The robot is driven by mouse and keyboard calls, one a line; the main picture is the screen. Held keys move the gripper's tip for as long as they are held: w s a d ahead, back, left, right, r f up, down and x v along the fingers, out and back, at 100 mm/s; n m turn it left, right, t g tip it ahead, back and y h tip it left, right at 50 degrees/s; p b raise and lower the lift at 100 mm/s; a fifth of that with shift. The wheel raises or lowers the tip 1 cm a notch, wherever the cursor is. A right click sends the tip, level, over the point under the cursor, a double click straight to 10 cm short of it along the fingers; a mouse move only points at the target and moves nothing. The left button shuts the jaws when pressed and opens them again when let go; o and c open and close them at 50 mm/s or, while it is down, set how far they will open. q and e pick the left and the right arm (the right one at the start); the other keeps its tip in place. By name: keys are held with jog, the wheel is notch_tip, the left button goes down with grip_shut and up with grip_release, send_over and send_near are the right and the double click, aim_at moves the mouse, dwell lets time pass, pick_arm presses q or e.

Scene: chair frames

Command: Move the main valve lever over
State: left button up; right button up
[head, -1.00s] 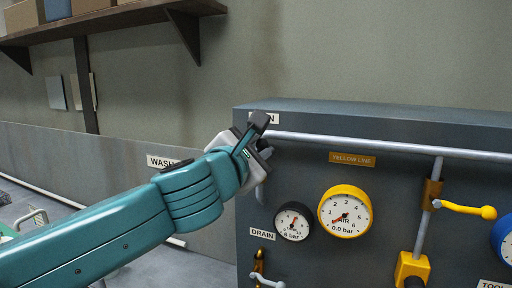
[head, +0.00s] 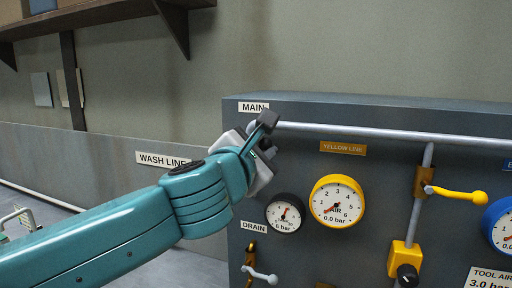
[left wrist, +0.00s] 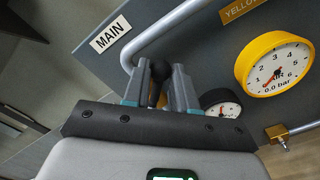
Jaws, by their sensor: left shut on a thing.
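The main valve lever shows in the left wrist view as a dark rounded knob (left wrist: 159,72) between the fingers of my left gripper (left wrist: 161,80). The gripper is shut on it. In the head view my left gripper (head: 260,135) is at the panel's upper left corner, just below the MAIN label (head: 253,107), and hides the lever. The MAIN label also shows in the left wrist view (left wrist: 110,33). My right gripper is not in view.
A grey pipe (head: 370,133) runs right from the gripper along the panel. Below are a black gauge (head: 285,213), a yellow air gauge (head: 337,202) reading 0.0 bar, a yellow lever (head: 458,194) and a drain lever (head: 262,275). A wooden shelf (head: 100,20) is at upper left.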

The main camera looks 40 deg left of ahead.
pick_arm(q)
jog(key=shift+w+d+f, duration=0.15)
jog(key=shift+d+f, duration=0.2)
jog(key=shift+f, duration=0.1)
jog(key=shift+w+d+f+b, duration=0.1)
jog(key=shift+d+f+b, duration=0.2)
jog(key=shift+f+b, duration=0.2)
jog(key=shift+w+d+f+b, duration=0.1)
jog(key=shift+d+f+b, duration=0.15)
jog(key=shift+f+b, duration=0.25)
jog(key=shift+s, duration=0.1)
